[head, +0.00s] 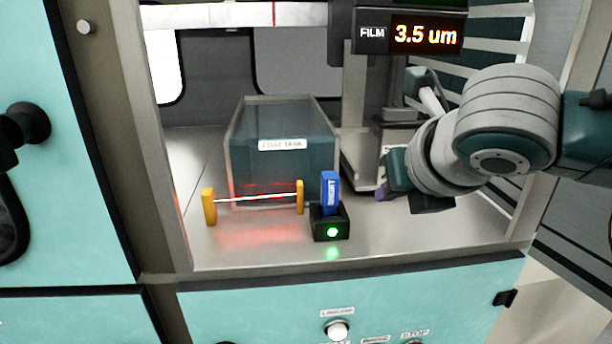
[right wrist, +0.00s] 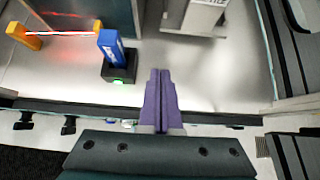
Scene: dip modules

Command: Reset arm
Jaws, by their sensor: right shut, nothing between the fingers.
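My right arm comes in from the right in the head view. My right gripper (head: 384,193) is low over the metal deck, to the right of a black block with a blue tag. In the right wrist view its purple fingers (right wrist: 160,98) are together with nothing between them. My left gripper is not in view.
A glass tank labelled "COAT TANK" (head: 283,164) stands on the deck. In front are yellow posts (head: 209,207) with a red beam, and a blue tag (head: 331,192) upright in a black block (head: 330,226) with a green light. A display (head: 410,33) reads 3.5 um.

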